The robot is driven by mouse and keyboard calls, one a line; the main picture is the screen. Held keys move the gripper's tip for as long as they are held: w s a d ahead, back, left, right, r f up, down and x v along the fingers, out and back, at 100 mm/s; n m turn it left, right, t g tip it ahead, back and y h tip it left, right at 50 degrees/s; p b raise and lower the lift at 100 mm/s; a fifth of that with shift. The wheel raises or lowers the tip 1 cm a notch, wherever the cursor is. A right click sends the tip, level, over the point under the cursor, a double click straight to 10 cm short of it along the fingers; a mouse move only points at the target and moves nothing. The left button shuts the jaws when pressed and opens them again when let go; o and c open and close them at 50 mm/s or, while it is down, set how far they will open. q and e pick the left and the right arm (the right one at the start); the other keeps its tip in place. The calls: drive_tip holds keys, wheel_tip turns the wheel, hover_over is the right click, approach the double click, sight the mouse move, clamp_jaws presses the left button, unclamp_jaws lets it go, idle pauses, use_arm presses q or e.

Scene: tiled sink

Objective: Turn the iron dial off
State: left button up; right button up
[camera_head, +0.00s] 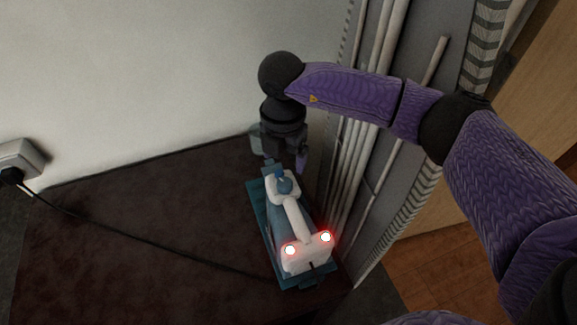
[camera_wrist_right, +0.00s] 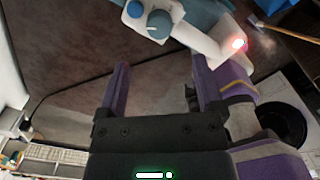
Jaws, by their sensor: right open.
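The white and blue iron (camera_head: 297,212) rests on a teal base (camera_head: 259,212) on the dark brown table, with two red-glowing lights at its near end. Its round blue dial (camera_head: 285,186) is near the far end; in the right wrist view the dial (camera_wrist_right: 158,24) has a white pointer mark, with a smaller blue button (camera_wrist_right: 134,9) beside it. My right gripper (camera_head: 286,163) is at the iron's far end, close to the dial. Its jaws (camera_wrist_right: 160,72) are open and empty in the wrist view, the dial just beyond the fingertips. My left gripper is not in view.
The dark table (camera_head: 150,220) is clear to the left of the iron, except for a black cord (camera_head: 130,235) running from the wall socket (camera_head: 18,160). White pipes (camera_head: 365,120) stand close on the right. The pale wall is behind.

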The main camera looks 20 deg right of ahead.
sight(284, 183)
wheel_tip(284, 183, down, 7)
drive_tip(key=shift+f+b, duration=0.2)
drive_tip(key=shift+b, duration=0.75)
drive_tip(key=shift+a+f, duration=0.1)
drive_tip(key=shift+f, duration=0.15)
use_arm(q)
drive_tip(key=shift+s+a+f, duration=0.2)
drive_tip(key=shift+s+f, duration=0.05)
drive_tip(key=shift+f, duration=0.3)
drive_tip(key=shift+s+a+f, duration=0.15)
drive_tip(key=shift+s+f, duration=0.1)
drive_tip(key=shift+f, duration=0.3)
use_arm(e)
drive_tip(key=shift+c, duration=0.2)
clamp_jaws()
